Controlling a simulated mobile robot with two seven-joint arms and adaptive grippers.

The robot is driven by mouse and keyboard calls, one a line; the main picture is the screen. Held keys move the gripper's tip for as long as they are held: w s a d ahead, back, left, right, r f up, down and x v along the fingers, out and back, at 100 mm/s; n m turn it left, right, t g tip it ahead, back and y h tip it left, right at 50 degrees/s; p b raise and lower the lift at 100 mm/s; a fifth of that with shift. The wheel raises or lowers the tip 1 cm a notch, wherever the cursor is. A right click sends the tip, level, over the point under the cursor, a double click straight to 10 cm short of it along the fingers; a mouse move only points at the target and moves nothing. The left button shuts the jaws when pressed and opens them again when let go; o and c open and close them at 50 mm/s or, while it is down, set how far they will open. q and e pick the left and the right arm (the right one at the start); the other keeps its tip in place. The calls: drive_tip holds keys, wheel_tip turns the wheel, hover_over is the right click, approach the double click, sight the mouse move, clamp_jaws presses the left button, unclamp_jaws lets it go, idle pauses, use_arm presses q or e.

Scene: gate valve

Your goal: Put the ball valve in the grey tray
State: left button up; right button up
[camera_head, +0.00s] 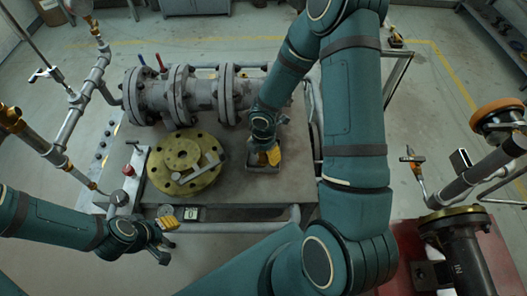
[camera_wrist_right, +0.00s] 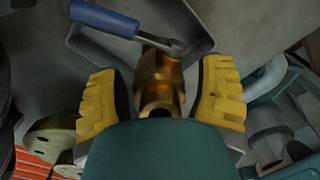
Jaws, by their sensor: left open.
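The ball valve (camera_wrist_right: 160,82) is brass with a blue lever handle (camera_wrist_right: 105,18). In the right wrist view it lies between the yellow fingers of my right gripper (camera_wrist_right: 160,100), with a narrow gap visible on each side. The grey tray (camera_wrist_right: 203,48) has its wall around and behind the valve; the valve appears within it. In the head view the tray (camera_head: 262,172) is on the bench under my right gripper (camera_head: 263,156), and the valve is hidden there. My left gripper (camera_head: 166,239) is open and empty at the bench's front left edge.
A flanged pipe (camera_head: 200,92) runs along the back of the bench (camera_head: 230,187). A yellow round flange (camera_head: 178,150) with a metal tool (camera_head: 198,172) on it lies left of the tray. A small meter (camera_head: 191,214) sits at the front. A red knob (camera_head: 128,170) is at the left.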

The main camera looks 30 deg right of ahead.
drive_tip(key=shift+r+p, duration=0.3)
wheel_tip(320, 180, up, 10)
drive_tip(key=p, duration=0.3)
drive_tip(key=shift+r, duration=0.25)
drive_tip(key=s+a+f+m+t+y, duration=0.1)
drive_tip(key=s+a+f+m+y, duration=0.1)
drive_tip(key=a+m, duration=0.6)
drive_tip(key=s+a+f+m+t+y, duration=0.1)
drive_tip(key=s+a+f+m, duration=0.3)
drive_tip(key=m, duration=1.1)
drive_tip(key=a+f, duration=0.2)
drive_tip(key=a, duration=0.2)
drive_tip(key=shift+s+f+y, duration=0.3)
drive_tip(key=shift+s+y, duration=0.1)
